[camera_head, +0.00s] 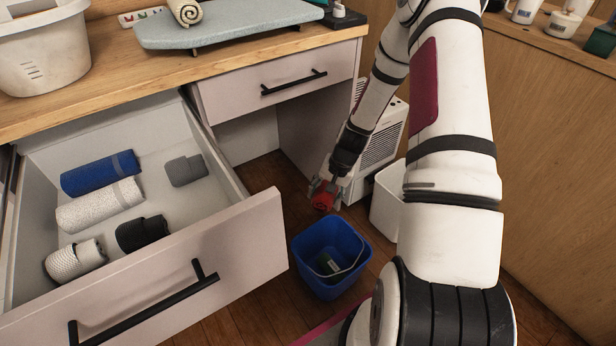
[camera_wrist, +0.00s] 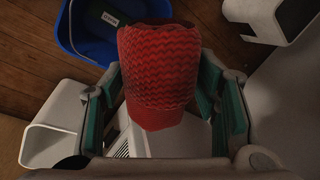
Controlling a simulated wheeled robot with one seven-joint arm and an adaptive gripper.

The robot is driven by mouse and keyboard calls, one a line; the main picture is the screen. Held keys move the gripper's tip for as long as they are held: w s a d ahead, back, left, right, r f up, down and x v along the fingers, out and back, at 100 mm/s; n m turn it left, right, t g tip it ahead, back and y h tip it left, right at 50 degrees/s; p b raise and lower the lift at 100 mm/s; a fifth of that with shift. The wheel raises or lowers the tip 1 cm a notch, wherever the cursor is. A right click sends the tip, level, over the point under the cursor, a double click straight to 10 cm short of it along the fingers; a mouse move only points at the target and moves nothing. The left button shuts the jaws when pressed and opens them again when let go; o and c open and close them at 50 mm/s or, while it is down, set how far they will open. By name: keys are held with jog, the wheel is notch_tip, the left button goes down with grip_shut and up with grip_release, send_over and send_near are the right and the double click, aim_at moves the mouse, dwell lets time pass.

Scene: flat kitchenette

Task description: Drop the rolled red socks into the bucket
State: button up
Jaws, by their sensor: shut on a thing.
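The rolled red socks (camera_head: 323,201) are held in my gripper (camera_head: 326,191), above the far rim of the blue bucket (camera_head: 331,285) in the head view. In the wrist view the red socks (camera_wrist: 157,70) fill the middle, between the green-padded fingers of my gripper (camera_wrist: 163,95). The blue bucket (camera_wrist: 75,40) shows behind them at the top left of that view. The bucket stands on the wooden floor with a thin handle and a small dark green item (camera_head: 328,264) inside. The socks are outside the bucket.
An open drawer (camera_head: 240,240) at left holds several rolled textiles, including a blue roll (camera_head: 100,173). A white bin (camera_head: 387,203) stands right of the bucket, near a white vented appliance (camera_head: 385,140). A counter (camera_head: 130,70) with an ironing board (camera_head: 225,25) is above.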

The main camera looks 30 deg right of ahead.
jog(key=s+d+f+m+b, duration=0.1)
jog(key=f+m+b, duration=0.1)
jog(key=f, duration=0.5)
jog(key=s+d+f+m+h+b, duration=0.1)
jog(key=d+f+m+b, duration=0.1)
jog(key=f, duration=0.6)
jog(key=s+d+f+m+b, duration=0.1)
jog(key=f+m+b, duration=0.1)
jog(key=f, duration=0.6)
jog(key=shift+d+f+t+b, duration=0.2)
jog(key=shift+t+b, duration=0.2)
jog(key=shift+b, duration=0.5)
jog(key=o, duration=1.2)
jog(key=shift+h, duration=0.3)
jog(key=shift+s+r, duration=0.1)
jog(key=shift+r, duration=0.05)
jog(key=v, duration=1.1)
jog(key=shift+r, duration=0.4)
